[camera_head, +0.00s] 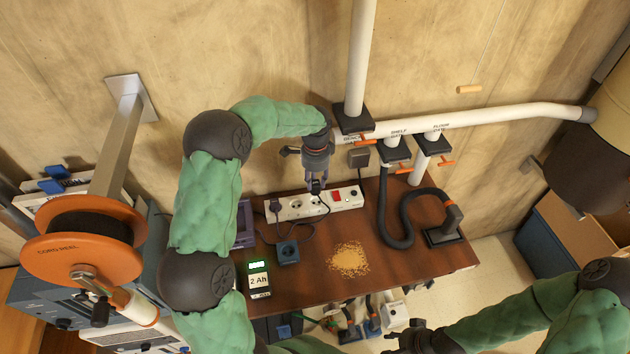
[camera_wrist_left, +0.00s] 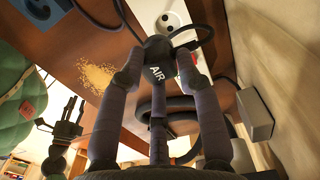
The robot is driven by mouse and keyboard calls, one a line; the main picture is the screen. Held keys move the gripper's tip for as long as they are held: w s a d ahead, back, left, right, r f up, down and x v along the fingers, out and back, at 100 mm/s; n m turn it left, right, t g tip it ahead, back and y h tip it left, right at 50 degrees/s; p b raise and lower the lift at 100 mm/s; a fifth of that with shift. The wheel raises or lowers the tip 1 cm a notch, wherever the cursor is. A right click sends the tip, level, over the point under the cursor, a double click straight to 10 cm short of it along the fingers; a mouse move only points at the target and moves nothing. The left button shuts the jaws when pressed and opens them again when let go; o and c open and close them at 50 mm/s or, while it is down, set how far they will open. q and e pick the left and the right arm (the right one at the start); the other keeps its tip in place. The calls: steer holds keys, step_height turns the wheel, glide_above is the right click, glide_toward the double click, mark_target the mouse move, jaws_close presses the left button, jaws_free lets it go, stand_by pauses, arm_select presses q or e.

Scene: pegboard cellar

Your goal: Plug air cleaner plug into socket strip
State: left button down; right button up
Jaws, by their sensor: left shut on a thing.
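The white socket strip (camera_head: 290,213) lies along the back of the brown table, with a red switch near its right end. My left gripper (camera_head: 316,188) points down over the middle of the strip. In the left wrist view its fingers are shut on a dark plug marked AIR (camera_wrist_left: 157,58), with a cord looping from it. A white round outlet (camera_wrist_left: 172,20) shows just beyond the plug. I cannot tell whether the plug touches the strip. Another dark plug (camera_head: 275,206) sits at the strip's left end. My right gripper (camera_wrist_left: 65,128) shows small; its jaw state is unclear.
A blue plug-like block (camera_head: 288,251), a 2 Ah charger (camera_head: 259,280) and a pile of sawdust (camera_head: 348,260) are on the table. A black hose (camera_head: 393,235) curves at the right. White pipes (camera_head: 480,118) and a grey box (camera_head: 358,157) are behind the strip.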

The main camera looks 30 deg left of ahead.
arm_select(q)
steer(key=shift+w+a+r, duration=0.2)
steer(key=shift+w+r, duration=0.1)
steer(key=shift+w, duration=0.2)
steer(key=shift+f, duration=0.4)
steer(key=f, duration=0.1)
steer(key=w+f+b, duration=0.1)
steer(key=w+f, duration=0.1)
steer(key=shift+w+d+f, duration=0.1)
steer(key=shift+d+f, duration=0.2)
steer(key=shift+r, duration=0.15)
steer(key=shift+s+a, duration=0.2)
steer(key=shift+a, duration=0.1)
arm_select(e)
steer(key=shift+w+f, duration=0.35)
steer(key=shift+f, duration=0.4)
